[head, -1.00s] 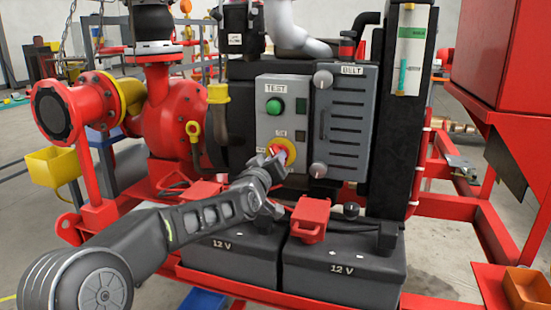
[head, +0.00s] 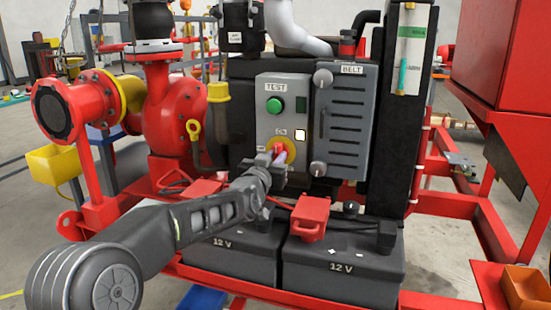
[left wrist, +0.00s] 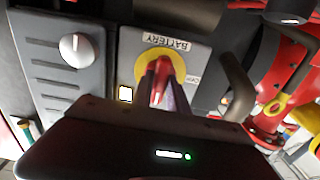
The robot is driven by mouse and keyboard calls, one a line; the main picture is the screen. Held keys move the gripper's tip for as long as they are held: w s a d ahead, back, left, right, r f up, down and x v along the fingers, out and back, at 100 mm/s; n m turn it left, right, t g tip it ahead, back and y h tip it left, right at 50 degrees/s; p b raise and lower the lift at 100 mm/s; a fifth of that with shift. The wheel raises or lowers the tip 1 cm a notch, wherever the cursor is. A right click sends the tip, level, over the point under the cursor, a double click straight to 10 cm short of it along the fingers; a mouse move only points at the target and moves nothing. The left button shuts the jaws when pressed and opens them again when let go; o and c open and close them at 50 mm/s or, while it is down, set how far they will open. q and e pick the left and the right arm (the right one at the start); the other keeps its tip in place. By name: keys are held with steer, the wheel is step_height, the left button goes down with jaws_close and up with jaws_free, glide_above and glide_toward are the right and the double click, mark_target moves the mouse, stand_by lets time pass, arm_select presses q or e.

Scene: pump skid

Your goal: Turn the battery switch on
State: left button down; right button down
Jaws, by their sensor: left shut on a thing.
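The battery switch has a red handle on a round yellow plate (head: 291,144), low on the grey control panel (head: 267,118). My left gripper (head: 278,156) is at the switch, its fingers shut on the red handle. In the left wrist view the red handle (left wrist: 160,80) stands between the fingers, in front of the yellow plate (left wrist: 148,66), beside the BATTERY label (left wrist: 167,42). A small square lamp (head: 299,134) beside the switch is lit; it also glows in the left wrist view (left wrist: 126,93). The right gripper does not show.
A green button (head: 274,106) sits under the TEST label. A grey louvred BELT cover (head: 344,120) with knobs stands right of the panel. Two 12 V batteries (head: 343,268) with red terminal covers (head: 310,213) lie below my left arm. A red pump (head: 170,115) stands left.

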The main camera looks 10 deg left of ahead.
arm_select(q)
steer(key=shift+f, duration=0.1)
steer(key=c, duration=1.3)
jaws_free()
steer(key=shift+s, duration=0.15)
steer(key=s, duration=0.7)
steer(key=shift+s+a, duration=0.25)
